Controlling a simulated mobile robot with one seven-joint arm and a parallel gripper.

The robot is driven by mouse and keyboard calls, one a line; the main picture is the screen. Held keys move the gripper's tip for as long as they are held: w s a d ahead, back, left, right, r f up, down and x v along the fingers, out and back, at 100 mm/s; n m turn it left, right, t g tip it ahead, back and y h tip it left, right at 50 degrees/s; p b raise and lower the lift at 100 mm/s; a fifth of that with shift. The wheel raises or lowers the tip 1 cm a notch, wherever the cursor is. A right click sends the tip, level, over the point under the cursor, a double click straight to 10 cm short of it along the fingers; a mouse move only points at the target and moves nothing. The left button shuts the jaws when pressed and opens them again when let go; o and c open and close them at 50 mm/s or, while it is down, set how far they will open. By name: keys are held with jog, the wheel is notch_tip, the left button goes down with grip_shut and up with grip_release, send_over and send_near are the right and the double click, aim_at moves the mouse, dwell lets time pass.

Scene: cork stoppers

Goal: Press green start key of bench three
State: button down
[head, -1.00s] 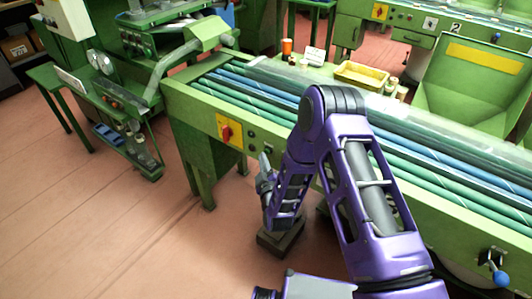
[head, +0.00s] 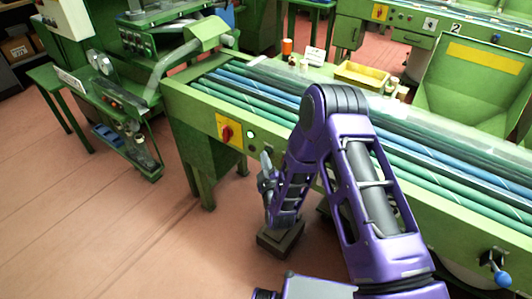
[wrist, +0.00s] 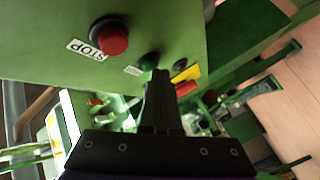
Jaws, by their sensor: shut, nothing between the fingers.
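The near green bench (head: 190,118) carries a control panel on its front. In the wrist view, a dark green round key (wrist: 148,61) with a small white label sits beside the red STOP button (wrist: 110,38). My gripper (wrist: 160,76) is shut and empty. Its fingertips overlap the lower right edge of the green key in the picture; I cannot tell whether they touch it. In the head view, my gripper (head: 265,166) is close to the bench front, and a small round lamp (head: 251,133) shows pale beside the yellow plate. No number is readable on this bench.
A red switch on a yellow plate (head: 226,131) sits left of the lamp. Blue and green tubes (head: 235,88) lie along the bench top. A bench marked 2 (head: 455,28) stands behind. A blue-knobbed lever (head: 500,277) sticks out at right.

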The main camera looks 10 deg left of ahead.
jog(key=shift+s+a, duration=0.3)
jog(key=shift+s, duration=0.5)
jog(key=s, duration=0.1)
jog(key=s+a, duration=0.1)
jog(key=s, duration=0.1)
jog(key=s+a+b, duration=0.1)
jog(key=shift+s, duration=0.3)
dwell(0.7)
